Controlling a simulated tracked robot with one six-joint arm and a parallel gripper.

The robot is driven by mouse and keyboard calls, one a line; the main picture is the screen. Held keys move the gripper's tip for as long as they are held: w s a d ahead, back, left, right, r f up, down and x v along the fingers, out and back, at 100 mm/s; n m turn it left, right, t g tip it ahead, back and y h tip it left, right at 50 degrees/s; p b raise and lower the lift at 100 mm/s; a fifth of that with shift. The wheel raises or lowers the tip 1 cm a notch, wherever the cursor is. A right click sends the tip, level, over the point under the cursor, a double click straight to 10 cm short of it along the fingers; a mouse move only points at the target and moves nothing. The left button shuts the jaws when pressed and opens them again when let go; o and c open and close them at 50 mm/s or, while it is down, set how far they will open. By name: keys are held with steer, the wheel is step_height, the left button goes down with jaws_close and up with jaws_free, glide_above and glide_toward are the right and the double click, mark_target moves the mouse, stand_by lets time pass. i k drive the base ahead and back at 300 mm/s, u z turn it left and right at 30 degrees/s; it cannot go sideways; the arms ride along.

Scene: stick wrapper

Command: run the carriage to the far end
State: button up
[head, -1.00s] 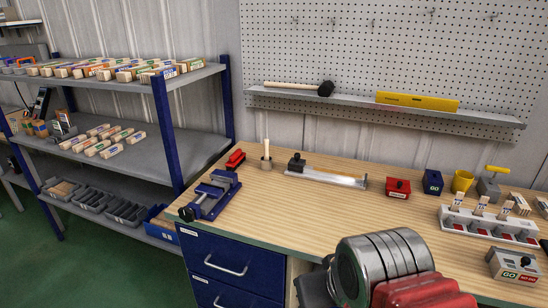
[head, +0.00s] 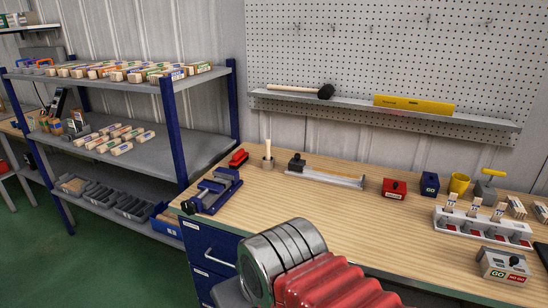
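A silver rail (head: 330,177) lies on the workbench toward its back edge. A dark block with a knob (head: 297,162), which looks like the carriage, sits at the rail's left end. The rail's right end is bare. My gripper is out of view. Only a grey and red part of my arm shows at the bottom centre, in front of the bench and well short of the rail.
On the wooden bench (head: 350,225), a blue vise (head: 214,190) and a cup of sticks (head: 267,156) stand left of the rail. A red box (head: 395,188), a blue box (head: 429,184) and a yellow cup (head: 459,184) stand right. The bench's middle is clear.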

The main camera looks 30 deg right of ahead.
mark_target(296, 163)
steer(key=u, duration=1.4)
steer(key=k, duration=0.65)
steer(key=z, duration=1.1)
steer(key=i, duration=0.9)
